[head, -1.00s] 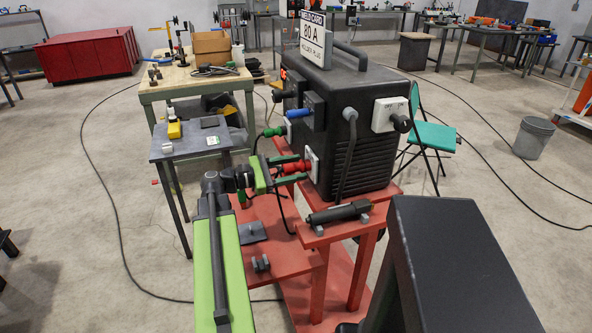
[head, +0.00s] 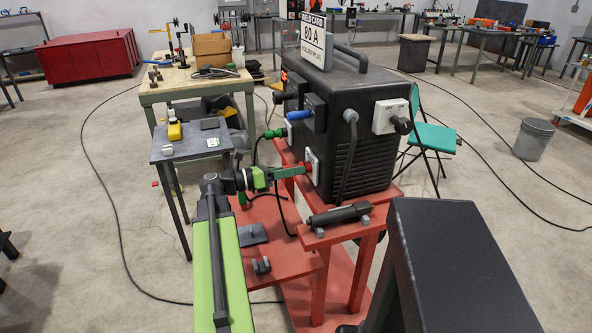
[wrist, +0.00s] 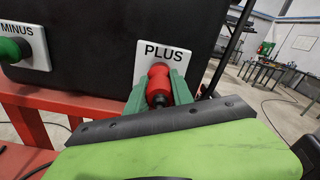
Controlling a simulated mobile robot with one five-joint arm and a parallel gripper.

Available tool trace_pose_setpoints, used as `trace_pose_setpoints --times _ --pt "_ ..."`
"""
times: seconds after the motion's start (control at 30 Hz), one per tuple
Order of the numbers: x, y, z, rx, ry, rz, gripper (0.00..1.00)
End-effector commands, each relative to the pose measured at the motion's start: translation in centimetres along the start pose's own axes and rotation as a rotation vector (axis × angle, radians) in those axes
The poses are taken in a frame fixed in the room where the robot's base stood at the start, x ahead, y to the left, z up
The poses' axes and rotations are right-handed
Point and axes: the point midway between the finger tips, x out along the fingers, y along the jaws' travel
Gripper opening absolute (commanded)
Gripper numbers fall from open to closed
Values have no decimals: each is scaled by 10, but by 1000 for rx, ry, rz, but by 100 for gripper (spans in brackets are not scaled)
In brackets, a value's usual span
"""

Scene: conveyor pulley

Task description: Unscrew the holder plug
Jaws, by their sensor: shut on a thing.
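The welding machine (head: 370,85) is a large black box on a red stand. Its front has a white plate marked PLUS (wrist: 165,52) and one marked MINUS (wrist: 37,45). A red plug (wrist: 159,80) sits at the PLUS plate. My gripper (wrist: 160,92) is shut on it, with a green finger on each side. In the head view the fingers are seen edge-on and hide most of the red plug (head: 308,167). A green plug (wrist: 12,50) sits at the MINUS plate. A sign on top (head: 314,36) reads 80 A, HOLDER PLUS.
The red stand (head: 280,215) carries a dark cylindrical tool (head: 339,214) on small grey supports. A small grey table (head: 180,150) with a yellow item stands to the left. A black cable hangs below the sockets. A green chair (head: 432,138) stands to the right.

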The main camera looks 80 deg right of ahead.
Motion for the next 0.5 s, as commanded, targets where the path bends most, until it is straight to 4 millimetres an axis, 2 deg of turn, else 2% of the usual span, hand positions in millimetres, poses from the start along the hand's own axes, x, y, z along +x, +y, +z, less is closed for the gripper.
trace_pose_setpoints --times 0.1,0.5 --pt "0 0 0 -215 0 1 0" --pt "-4 0 0 -204 -1 0 0"
